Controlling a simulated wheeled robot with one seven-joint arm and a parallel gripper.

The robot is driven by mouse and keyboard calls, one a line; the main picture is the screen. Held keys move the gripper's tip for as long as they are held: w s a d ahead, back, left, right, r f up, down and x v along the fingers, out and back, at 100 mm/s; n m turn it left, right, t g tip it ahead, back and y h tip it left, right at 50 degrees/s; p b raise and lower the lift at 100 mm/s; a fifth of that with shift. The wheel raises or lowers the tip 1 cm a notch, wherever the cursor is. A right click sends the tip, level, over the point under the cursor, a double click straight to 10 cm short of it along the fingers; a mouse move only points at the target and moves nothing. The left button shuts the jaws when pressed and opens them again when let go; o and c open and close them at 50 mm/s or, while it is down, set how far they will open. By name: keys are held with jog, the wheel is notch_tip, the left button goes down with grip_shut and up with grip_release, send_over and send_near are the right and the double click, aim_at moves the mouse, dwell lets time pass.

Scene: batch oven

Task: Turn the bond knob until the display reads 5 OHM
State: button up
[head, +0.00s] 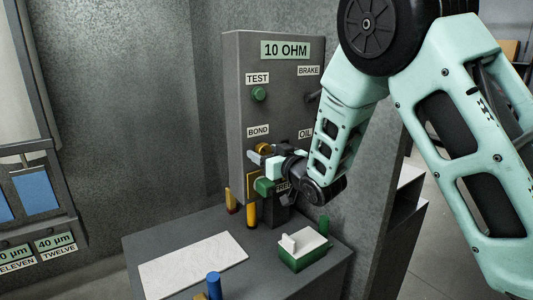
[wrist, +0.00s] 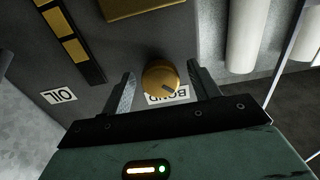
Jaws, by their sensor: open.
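The display (head: 285,50) at the top of the grey panel box reads 10 OHM. The bond knob (head: 263,148) is a round brass knob under the BOND label (head: 258,131), partly hidden by my gripper in the head view. In the wrist view the knob (wrist: 161,77) lies between the two fingers of my gripper (wrist: 163,85), with visible gaps on both sides. A dark pointer mark shows on the knob's face, and the upside-down BOND label (wrist: 168,98) is partly covered. My gripper is open around the knob and does not appear to touch it.
The panel also has a green TEST button (head: 259,94), a BRAKE label (head: 309,71) and an OIL label (head: 305,134). Below stands a grey table (head: 190,220) with a white sheet (head: 193,264), a green box (head: 303,252), a blue-topped cylinder (head: 214,284) and yellow posts (head: 251,214).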

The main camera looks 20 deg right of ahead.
jog(key=c, duration=1)
jog(key=shift+o, duration=0.2)
jog(key=shift+f+m+b, duration=0.2)
jog(key=shift+m+b, duration=0.1)
jog(key=shift+b, duration=0.15)
jog(key=shift+m+b, duration=0.9)
jog(key=shift+b, duration=0.25)
jog(key=shift+r+m+b, duration=0.15)
jog(key=shift+m+b, duration=0.35)
jog(key=shift+m, duration=0.5)
jog(key=o, duration=1)
jog(key=shift+c, duration=0.2)
